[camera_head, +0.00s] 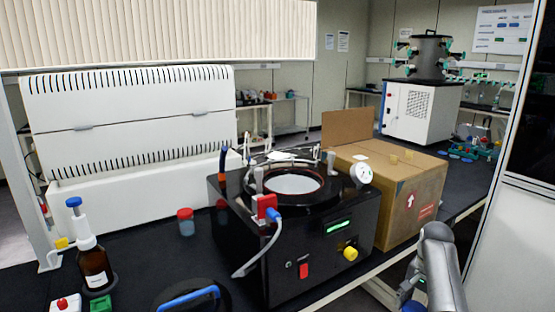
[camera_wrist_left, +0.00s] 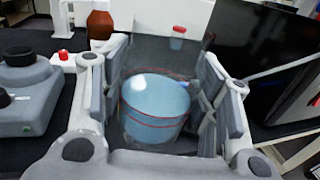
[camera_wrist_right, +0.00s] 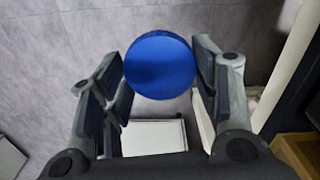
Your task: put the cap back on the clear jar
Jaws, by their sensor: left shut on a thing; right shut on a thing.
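The clear jar (camera_wrist_left: 155,104) with light blue contents stands between the fingers of my left gripper (camera_wrist_left: 160,95) in the left wrist view. That gripper is shut on the jar, and no cap shows on it. The blue round cap (camera_wrist_right: 160,65) is between the fingertips of my right gripper (camera_wrist_right: 161,72) in the right wrist view, and the gripper is shut on it. Grey floor shows behind the cap. In the head view part of my right arm shows at the lower right, but neither the jar nor the cap can be made out there.
A small red-capped jar (camera_head: 186,222) and a brown pump bottle (camera_head: 95,266) stand on the black bench. A black machine (camera_head: 330,255) and a cardboard box (camera_head: 405,205) fill the middle and right. A dark disc with a blue handle (camera_head: 188,297) lies at the front edge.

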